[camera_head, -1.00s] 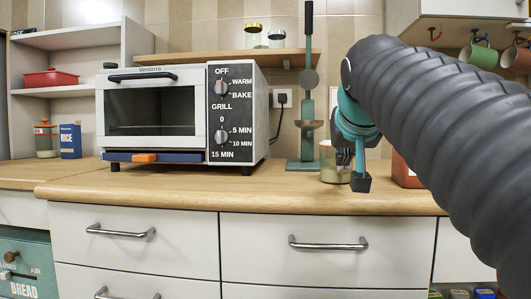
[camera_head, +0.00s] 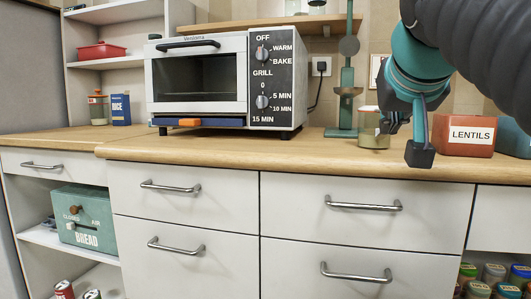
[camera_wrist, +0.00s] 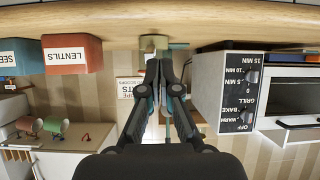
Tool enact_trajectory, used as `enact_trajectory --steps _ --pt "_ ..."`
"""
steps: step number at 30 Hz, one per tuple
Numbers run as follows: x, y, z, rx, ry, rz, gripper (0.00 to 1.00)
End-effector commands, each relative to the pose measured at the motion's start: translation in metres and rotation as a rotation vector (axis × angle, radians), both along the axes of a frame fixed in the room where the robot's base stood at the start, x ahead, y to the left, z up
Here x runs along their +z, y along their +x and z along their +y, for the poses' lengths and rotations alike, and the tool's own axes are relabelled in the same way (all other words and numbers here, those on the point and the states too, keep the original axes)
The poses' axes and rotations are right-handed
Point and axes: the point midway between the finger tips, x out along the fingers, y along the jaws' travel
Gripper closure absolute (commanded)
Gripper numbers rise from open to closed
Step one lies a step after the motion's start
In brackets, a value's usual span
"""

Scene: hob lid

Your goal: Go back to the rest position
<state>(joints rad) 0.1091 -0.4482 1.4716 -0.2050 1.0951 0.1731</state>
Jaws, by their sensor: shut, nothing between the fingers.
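My gripper (camera_head: 407,140) is at the right of the head view, in front of the worktop edge and just right of a glass jar (camera_head: 372,128). The teal and dark arm comes in from the upper right. In the wrist view, which shows the room upside down, my gripper (camera_wrist: 163,75) has its fingers together with nothing between them. The jar (camera_wrist: 153,42) shows beyond the fingertips there. I cannot tell whether the fingers touch it.
A toaster oven (camera_head: 200,88) stands on the wooden worktop (camera_head: 215,148). A green lever press (camera_head: 346,110) and a red LENTILS box (camera_head: 463,136) flank the jar. Drawers with handles (camera_head: 363,205) are below. A green BREAD box (camera_head: 87,217) sits on a low left shelf.

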Motion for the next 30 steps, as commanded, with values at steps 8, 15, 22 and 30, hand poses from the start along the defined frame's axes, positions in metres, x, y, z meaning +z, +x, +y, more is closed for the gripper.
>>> enact_trajectory --steps 8,15,22,30 --pt "-0.109 0.015 0.013 0.087 0.013 0.180 1.00" --pt "-0.216 -0.018 0.041 0.186 0.055 0.364 1.00" --pt "-0.294 -0.073 0.065 0.251 0.102 0.506 1.00" --pt "-0.306 -0.108 0.076 0.284 0.112 0.549 1.00"
